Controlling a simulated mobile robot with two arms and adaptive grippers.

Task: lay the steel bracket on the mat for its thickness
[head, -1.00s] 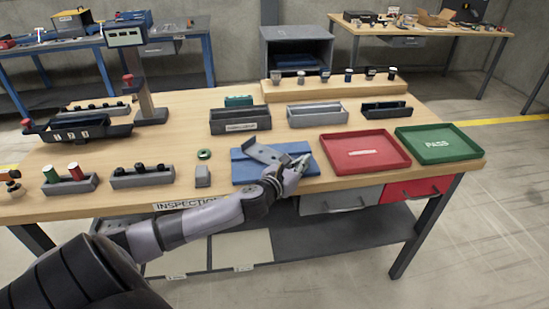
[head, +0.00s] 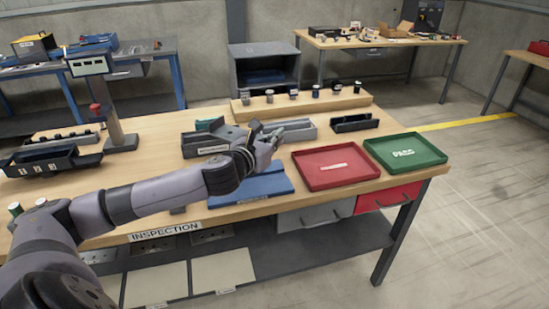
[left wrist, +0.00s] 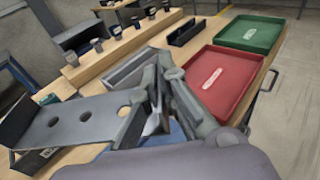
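The steel bracket (left wrist: 75,122) is a grey bent plate with round holes, seen at the left of the left wrist view. My left gripper (left wrist: 158,95) is shut on its edge. In the head view my left gripper (head: 268,146) is above the back of the blue mat, and the bracket (head: 228,132) shows partly behind my wrist. The bracket is up off the mat. The blue mat (head: 262,187) lies bare near the front table edge, partly covered by my arm. My right gripper is not in view.
A red tray (head: 337,165) and a green PASS tray (head: 405,152) lie right of the mat. Grey bins (head: 205,144) and a dark bin (head: 355,123) stand behind. A gauge stand (head: 115,110) is at the left. Small parts line a wooden riser (head: 300,103).

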